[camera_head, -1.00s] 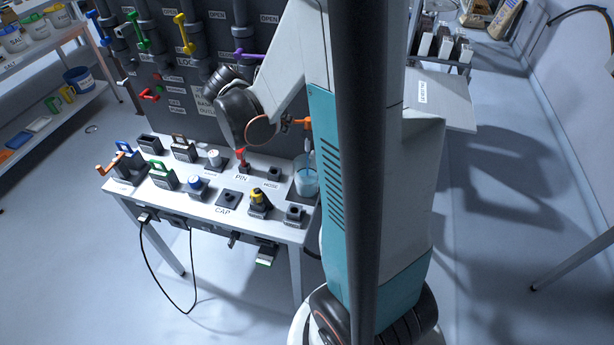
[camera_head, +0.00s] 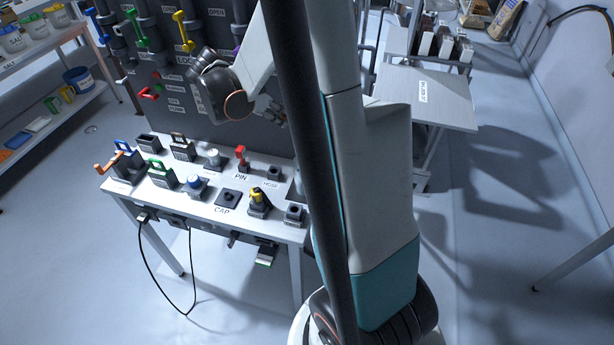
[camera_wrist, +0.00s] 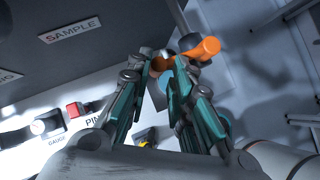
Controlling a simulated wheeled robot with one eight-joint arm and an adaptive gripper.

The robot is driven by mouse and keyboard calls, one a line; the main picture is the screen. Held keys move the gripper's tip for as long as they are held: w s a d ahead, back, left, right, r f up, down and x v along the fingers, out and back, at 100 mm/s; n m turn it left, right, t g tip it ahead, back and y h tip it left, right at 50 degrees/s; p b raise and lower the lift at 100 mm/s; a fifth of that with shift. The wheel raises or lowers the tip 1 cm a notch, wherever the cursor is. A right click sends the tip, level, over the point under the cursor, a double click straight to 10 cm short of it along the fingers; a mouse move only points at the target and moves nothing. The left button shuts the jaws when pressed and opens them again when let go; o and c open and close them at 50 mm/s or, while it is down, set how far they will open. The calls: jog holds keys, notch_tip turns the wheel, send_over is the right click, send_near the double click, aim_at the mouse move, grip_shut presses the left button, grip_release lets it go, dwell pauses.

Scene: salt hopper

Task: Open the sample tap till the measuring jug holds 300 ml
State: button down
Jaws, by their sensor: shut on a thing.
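The orange sample tap handle (camera_wrist: 205,47) shows in the wrist view below the SAMPLE label (camera_wrist: 72,28). My gripper (camera_wrist: 163,64) has its fingertips closed together at the handle's inner end, shut on it. In the head view my gripper (camera_head: 270,108) is in front of the dark panel, above the back right of the bench, and my arm and column hide the tap. The measuring jug cannot be made out now, so its level cannot be read.
The white bench (camera_head: 215,222) carries several small holders, a red pin (camera_head: 240,155) and a yellow-topped part (camera_head: 257,196). The dark panel (camera_head: 195,115) stands behind it. A side table (camera_head: 430,98) is at the right, with open floor in front.

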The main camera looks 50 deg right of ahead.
jog(key=c, duration=1.8)
grip_release()
jog(key=shift+s+f, duration=0.1)
jog(key=shift+c, duration=0.2)
jog(key=o, duration=0.4)
jog(key=shift+d, duration=0.15)
jog(key=shift+d+f, duration=0.1)
jog(key=shift+r, duration=0.2)
jog(key=p+v, duration=0.2)
jog(key=v, duration=0.3)
jog(key=shift+f+p, duration=0.1)
jog(key=shift+p, duration=0.25)
jog(key=v, duration=1.2)
